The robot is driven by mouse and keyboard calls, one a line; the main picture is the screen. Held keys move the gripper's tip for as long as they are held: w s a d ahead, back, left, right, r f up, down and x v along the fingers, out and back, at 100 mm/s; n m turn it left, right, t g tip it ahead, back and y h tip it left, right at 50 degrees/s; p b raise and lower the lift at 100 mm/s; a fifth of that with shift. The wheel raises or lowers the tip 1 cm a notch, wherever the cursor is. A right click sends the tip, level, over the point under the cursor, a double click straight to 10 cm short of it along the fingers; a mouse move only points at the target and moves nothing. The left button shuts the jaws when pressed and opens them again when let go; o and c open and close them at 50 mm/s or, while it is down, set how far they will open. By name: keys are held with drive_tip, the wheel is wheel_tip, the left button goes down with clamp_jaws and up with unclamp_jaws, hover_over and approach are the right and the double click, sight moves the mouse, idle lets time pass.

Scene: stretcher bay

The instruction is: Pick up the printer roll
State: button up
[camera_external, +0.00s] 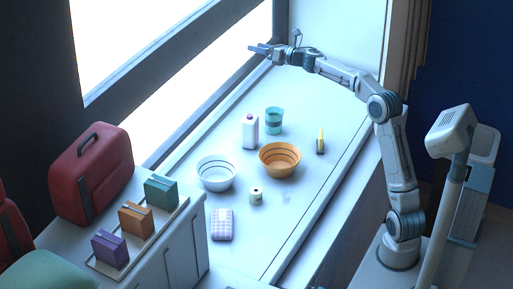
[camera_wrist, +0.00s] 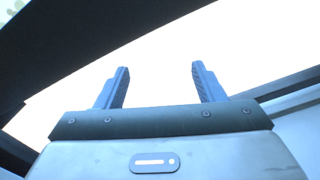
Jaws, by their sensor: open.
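The printer roll (camera_external: 256,195) is a small white cylinder with a dark centre on top. It stands upright on the white counter (camera_external: 292,225), in front of the two bowls. My gripper (camera_external: 251,48) is far from it, raised at the back of the counter by the window. In the wrist view my gripper (camera_wrist: 160,78) is open, with two blue fingers apart and nothing between them. The wrist view shows only the bright window and dark frame beyond the fingers; the roll is not in it.
Near the roll are a white bowl (camera_external: 216,184), an orange bowl (camera_external: 280,172) and a checked packet (camera_external: 222,225). Behind stand a white bottle (camera_external: 250,133), a teal cup (camera_external: 274,115) and a yellow-tipped item (camera_external: 320,142). Colored boxes (camera_external: 136,220) and a red case (camera_external: 92,175) are left.

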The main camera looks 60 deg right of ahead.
drive_tip(key=w+a+m+g+h+p, duration=0.1)
drive_tip(key=w+a+m+g+h, duration=0.15)
drive_tip(key=a+m+h, duration=0.35)
drive_tip(key=m+g+y+p, duration=0.4)
drive_tip(key=m+g+y, duration=0.3)
drive_tip(key=g, duration=0.8)
hover_over(256, 190)
drive_tip(key=shift+m+h, duration=0.5)
drive_tip(key=shift+m, duration=0.2)
wheel_tip(256, 190, down, 24)
drive_tip(key=shift+f, duration=3.25)
drive_tip(key=c, duration=1.1)
